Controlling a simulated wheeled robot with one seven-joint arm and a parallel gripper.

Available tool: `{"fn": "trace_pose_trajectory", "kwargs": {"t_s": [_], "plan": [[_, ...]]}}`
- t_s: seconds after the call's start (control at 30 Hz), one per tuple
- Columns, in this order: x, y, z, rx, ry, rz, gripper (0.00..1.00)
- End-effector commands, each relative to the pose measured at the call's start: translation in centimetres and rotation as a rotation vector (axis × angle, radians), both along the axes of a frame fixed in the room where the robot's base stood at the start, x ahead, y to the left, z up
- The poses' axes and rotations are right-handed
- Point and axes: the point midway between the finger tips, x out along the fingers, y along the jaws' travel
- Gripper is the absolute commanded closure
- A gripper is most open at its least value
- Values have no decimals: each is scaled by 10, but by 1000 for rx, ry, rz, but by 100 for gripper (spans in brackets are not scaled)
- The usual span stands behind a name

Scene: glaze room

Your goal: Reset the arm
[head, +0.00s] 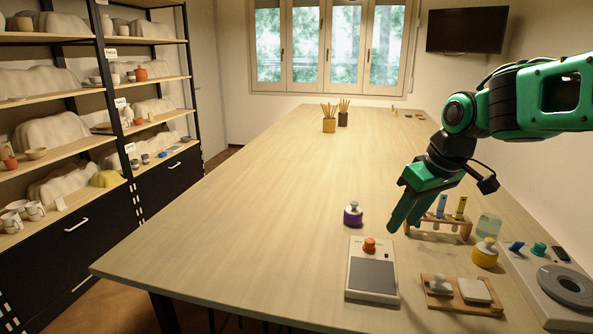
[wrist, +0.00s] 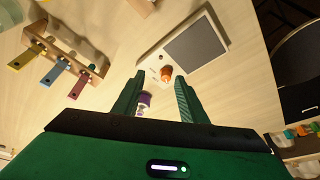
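My green arm reaches in from the right in the head view, bent, with my gripper (head: 395,222) pointing down over the near part of the table. In the wrist view the two fingers of my gripper (wrist: 157,85) stand apart with nothing held between them. Past the fingertips lies a pale scale-like device (head: 372,278) with a dark panel and an orange knobbed item (head: 369,245) on it. A purple jar (head: 353,214) stands on the table left of the gripper. In the wrist view the jar (wrist: 144,99) shows behind the fingers, partly hidden.
A wooden rack (head: 440,224) with coloured strips stands close to the gripper. A yellow jar (head: 484,252), a wooden tray (head: 462,295) and a device with a grey disc (head: 568,286) are at the right. The table's left (head: 240,215) is clear. Shelves (head: 60,150) stand further left.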

Motion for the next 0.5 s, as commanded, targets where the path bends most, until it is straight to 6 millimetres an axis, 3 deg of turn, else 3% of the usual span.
{"fn": "trace_pose_trajectory", "kwargs": {"t_s": [0.2, 0.3, 0.4, 0.5], "plan": [[-96, -76, -39, -5, 148, -390, 62], [-148, -101, -60, 1, 224, -576, 62], [-193, -116, -77, 11, 289, -731, 62], [-226, -123, -89, 19, 336, -840, 62]]}}
